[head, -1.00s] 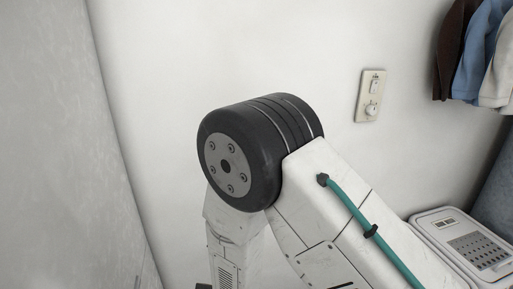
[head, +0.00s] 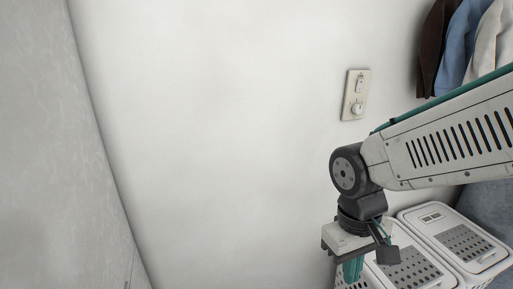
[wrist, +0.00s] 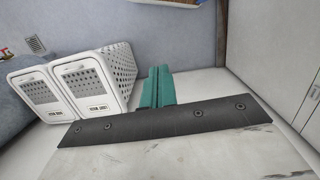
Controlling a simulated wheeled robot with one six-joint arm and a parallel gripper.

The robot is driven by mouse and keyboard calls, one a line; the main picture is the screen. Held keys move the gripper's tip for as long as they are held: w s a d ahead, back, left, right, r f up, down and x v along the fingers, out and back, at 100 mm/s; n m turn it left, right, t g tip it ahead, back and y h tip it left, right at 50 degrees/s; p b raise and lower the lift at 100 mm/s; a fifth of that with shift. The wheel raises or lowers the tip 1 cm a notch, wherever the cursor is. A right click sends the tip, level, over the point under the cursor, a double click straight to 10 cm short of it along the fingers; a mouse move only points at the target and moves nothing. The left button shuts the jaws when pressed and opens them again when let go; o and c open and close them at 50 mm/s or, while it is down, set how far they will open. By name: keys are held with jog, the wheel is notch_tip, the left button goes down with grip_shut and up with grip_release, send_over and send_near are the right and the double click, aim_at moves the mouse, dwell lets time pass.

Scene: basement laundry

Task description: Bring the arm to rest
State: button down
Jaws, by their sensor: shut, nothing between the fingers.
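My gripper (head: 352,272) is at the lower right of the head view, at the end of my bent arm. It hangs down with its teal fingers pointing toward the bottom of the picture, in front of the white wall and beside the white hampers. In the wrist view the two teal fingers (wrist: 157,85) lie side by side, shut, with nothing between them. The arm link runs from the gripper's wrist to the right edge of the head view.
Two white lidded hampers, one at the right (head: 462,240) in the head view, stand close by the gripper. A switch plate (head: 356,95) is on the wall. Clothes (head: 463,45) hang at the upper right. The wall's middle is clear. A pale veined surface (wrist: 190,155) shows in the wrist view.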

jog(key=s+d+r+m+t, duration=0.2)
jog(key=s+d+r+m, duration=0.1)
jog(key=s+d+r, duration=0.4)
notch_tip(320, 180, up, 3)
jog(key=shift+s+d+f+m+t+y, duration=0.2)
jog(key=shift+d+m+t+y, duration=0.2)
jog(key=shift+d, duration=0.65)
jog(key=shift+s, duration=0.1)
